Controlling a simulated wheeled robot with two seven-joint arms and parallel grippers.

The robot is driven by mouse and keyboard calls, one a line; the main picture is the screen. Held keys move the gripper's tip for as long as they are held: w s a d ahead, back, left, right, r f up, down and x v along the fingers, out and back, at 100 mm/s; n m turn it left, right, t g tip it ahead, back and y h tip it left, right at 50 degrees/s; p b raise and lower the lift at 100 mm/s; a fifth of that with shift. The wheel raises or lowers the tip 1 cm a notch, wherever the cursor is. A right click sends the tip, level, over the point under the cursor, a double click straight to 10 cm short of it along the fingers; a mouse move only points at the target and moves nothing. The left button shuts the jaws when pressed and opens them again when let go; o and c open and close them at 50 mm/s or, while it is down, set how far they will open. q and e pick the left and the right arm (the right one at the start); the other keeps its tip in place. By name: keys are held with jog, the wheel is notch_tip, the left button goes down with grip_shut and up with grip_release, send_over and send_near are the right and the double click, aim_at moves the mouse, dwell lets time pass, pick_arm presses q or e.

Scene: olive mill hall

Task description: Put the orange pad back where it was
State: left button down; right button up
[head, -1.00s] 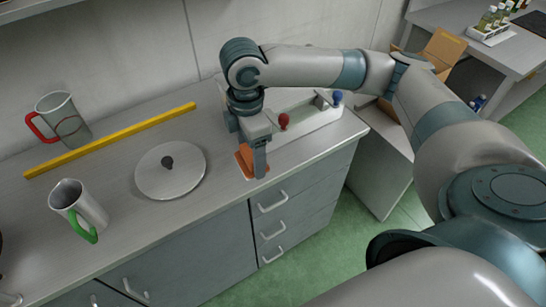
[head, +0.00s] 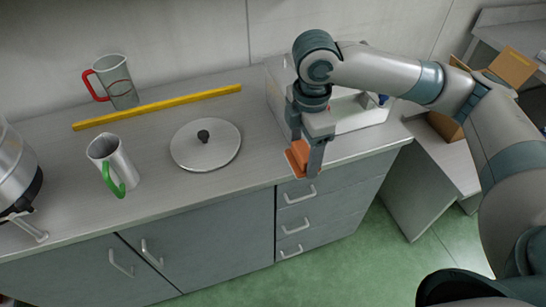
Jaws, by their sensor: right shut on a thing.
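The orange pad (head: 296,159) is a small flat piece at the counter's front edge, tilted and partly hidden by the fingers. My right gripper (head: 304,157) points down from above and is shut on the pad. I cannot tell whether the pad touches the counter or hangs just above it. My left gripper is not in view.
A round lid with a black knob (head: 205,146) lies left of the gripper. Drawers (head: 318,215) lie below.

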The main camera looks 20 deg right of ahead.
jog(key=p, duration=0.1)
send_near(273, 165)
jog(key=s+d, duration=0.1)
jog(key=s, duration=0.2)
jog(key=w, duration=0.1)
jog(key=w+a+f+p, duration=0.1)
jog(key=shift+w+f, duration=0.25)
jog(key=shift+w, duration=0.1)
jog(key=shift+w+a+f, duration=0.1)
jog(key=shift+w, duration=0.05)
jog(key=shift+f, duration=0.1)
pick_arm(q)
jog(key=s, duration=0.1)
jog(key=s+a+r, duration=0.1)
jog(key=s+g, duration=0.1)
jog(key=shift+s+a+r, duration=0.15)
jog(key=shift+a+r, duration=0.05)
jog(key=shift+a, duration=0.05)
pick_arm(e)
jog(key=shift+f+p, duration=0.7)
jog(key=shift+f, duration=0.8)
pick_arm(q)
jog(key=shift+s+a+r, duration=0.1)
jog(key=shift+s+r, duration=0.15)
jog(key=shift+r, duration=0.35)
pick_arm(e)
jog(key=shift+f, duration=0.45)
